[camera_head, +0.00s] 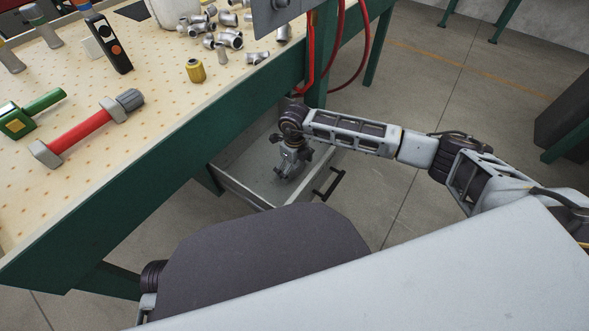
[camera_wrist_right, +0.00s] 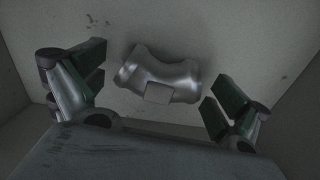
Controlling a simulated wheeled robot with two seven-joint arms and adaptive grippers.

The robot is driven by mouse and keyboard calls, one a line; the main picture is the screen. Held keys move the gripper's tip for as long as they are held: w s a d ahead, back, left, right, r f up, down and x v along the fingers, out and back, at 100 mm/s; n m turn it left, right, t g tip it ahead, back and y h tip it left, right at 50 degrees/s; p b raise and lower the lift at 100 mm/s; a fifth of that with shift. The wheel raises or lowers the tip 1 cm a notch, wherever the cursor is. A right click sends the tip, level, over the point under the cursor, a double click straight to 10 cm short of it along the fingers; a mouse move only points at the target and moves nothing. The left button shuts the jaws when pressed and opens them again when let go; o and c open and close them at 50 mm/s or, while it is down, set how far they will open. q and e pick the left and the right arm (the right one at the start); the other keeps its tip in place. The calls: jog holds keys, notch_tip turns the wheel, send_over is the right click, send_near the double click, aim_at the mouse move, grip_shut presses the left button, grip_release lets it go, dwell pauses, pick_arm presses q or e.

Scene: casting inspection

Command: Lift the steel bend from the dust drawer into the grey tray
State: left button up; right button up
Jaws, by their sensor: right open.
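The dust drawer (camera_head: 235,190) is pulled out below the bench, with a black handle on its front. My right gripper (camera_head: 287,172) reaches down into it. In the right wrist view the steel bend (camera_wrist_right: 160,76), a short shiny elbow fitting, lies on the drawer floor. My right gripper (camera_wrist_right: 158,82) is open, with one finger to the left of the bend and one to its right, and a gap shows on both sides. In the head view the bend cannot be made out under the gripper. I cannot make out a grey tray. My left gripper is not in view.
The bench top (camera_head: 150,130) holds a red-handled hammer (camera_head: 85,130), a green tool (camera_head: 30,115), a black handheld device (camera_head: 108,45), a brass fitting (camera_head: 195,70) and several steel fittings (camera_head: 230,38). Drawer walls surround my right gripper. Red hoses (camera_head: 362,60) hang beside the bench.

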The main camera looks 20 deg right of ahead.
jog(key=c, duration=1.1)
jog(key=shift+c, duration=0.3)
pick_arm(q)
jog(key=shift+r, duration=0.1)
pick_arm(e)
jog(key=shift+r, duration=0.15)
jog(key=shift+r, duration=0.55)
notch_tip(320, 180, up, 7)
jog(key=p, duration=0.2)
jog(key=shift+p, duration=0.3)
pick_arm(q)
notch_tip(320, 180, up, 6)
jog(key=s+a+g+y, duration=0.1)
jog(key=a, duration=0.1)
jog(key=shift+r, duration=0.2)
pick_arm(e)
jog(key=shift+r, duration=0.85)
